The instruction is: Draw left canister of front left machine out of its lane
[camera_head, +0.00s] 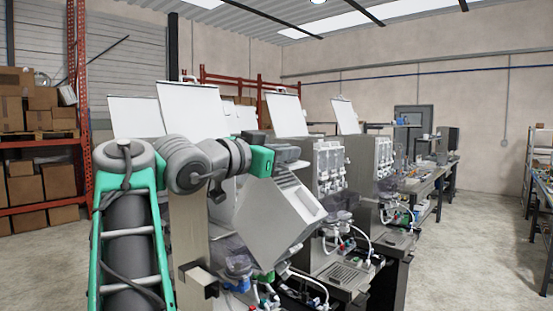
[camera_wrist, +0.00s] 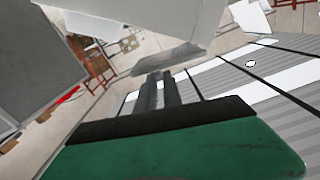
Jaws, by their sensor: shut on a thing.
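My gripper (camera_head: 283,153) reaches over the front left machine in the head view, high and close to its raised tilted grey front panel (camera_head: 277,222). In the wrist view my gripper (camera_wrist: 161,80) has its dark fingers close together on a smoky grey piece (camera_wrist: 170,58), which appears to be the left canister. Only a small part of it shows. My arm and the tilted panel hide the machine's upper lanes in the head view, so I cannot tell how far the canister sits in its lane.
The machine's white lid (camera_head: 190,108) stands open behind my arm. Blue-capped fittings and hoses (camera_head: 240,268) sit low on its front. More machines with clear canisters (camera_head: 328,165) stand to the right. The floor (camera_head: 460,265) further right is clear.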

